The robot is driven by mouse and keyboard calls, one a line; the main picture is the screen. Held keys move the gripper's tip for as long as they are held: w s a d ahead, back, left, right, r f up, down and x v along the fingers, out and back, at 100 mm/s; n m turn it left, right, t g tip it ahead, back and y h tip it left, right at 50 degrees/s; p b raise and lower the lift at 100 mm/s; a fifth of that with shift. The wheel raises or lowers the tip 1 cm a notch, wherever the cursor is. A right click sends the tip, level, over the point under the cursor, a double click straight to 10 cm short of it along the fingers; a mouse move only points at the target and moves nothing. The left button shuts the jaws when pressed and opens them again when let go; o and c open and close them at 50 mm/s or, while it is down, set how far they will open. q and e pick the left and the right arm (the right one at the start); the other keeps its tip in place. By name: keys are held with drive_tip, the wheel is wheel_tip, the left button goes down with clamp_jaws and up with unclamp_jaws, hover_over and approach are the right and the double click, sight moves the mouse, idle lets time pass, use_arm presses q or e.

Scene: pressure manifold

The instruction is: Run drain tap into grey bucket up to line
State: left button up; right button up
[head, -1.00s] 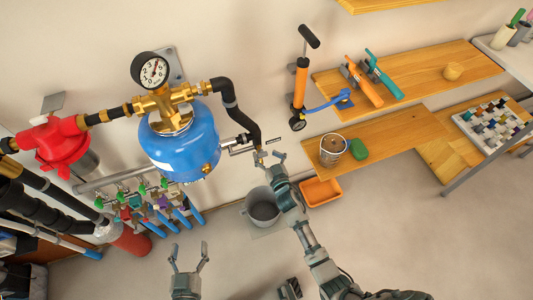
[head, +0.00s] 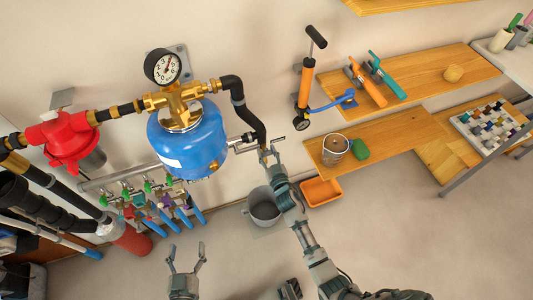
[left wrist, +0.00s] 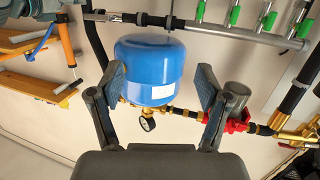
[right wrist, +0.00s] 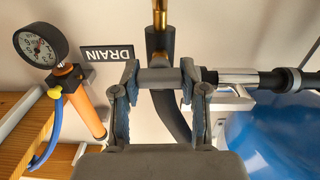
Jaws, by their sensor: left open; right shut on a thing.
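The grey bucket (head: 264,207) stands on the floor below the drain pipework, partly behind my right arm. Its inside is too small to read for water level or line. My right gripper (head: 268,152) is at the drain tap, to the right of the blue tank. In the right wrist view it (right wrist: 158,80) is shut on a grey bar of the drain tap (right wrist: 158,76), beside the black DRAIN label (right wrist: 107,53). No water stream is visible. My left gripper (head: 186,256) is open and empty, low in front; the left wrist view shows its spread fingers (left wrist: 160,82).
The blue tank (head: 187,140) with its pressure gauge (head: 162,66) and the red valve body (head: 62,143) line the wall. Green-handled taps (head: 147,186) sit below. An orange tray (head: 321,192), a pump (head: 305,85) and wooden shelves stand right.

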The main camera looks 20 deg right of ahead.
drive_tip(key=shift+a+n, duration=0.3)
drive_tip(key=shift+a, duration=0.05)
drive_tip(key=shift+d+n, duration=0.35)
drive_tip(key=shift+n, duration=0.45)
drive_tip(key=shift+d+n, duration=0.1)
drive_tip(key=shift+n, duration=0.3)
drive_tip(key=shift+a+n, duration=0.2)
drive_tip(key=shift+n, duration=0.6)
drive_tip(key=shift+a+f+n+p, duration=0.15)
drive_tip(key=shift+n+p, duration=0.15)
drive_tip(key=shift+n, duration=0.3)
use_arm(q)
drive_tip(key=shift+s+f+g+y, duration=0.2)
drive_tip(key=shift+s+f+g, duration=0.05)
drive_tip(key=shift+f+g, duration=0.25)
drive_tip(key=shift+s+f+g+y, duration=0.2)
drive_tip(key=shift+f+g, duration=0.2)
drive_tip(key=shift+f, duration=0.15)
use_arm(e)
drive_tip(key=shift+n, duration=0.7)
drive_tip(key=shift+f, duration=0.1)
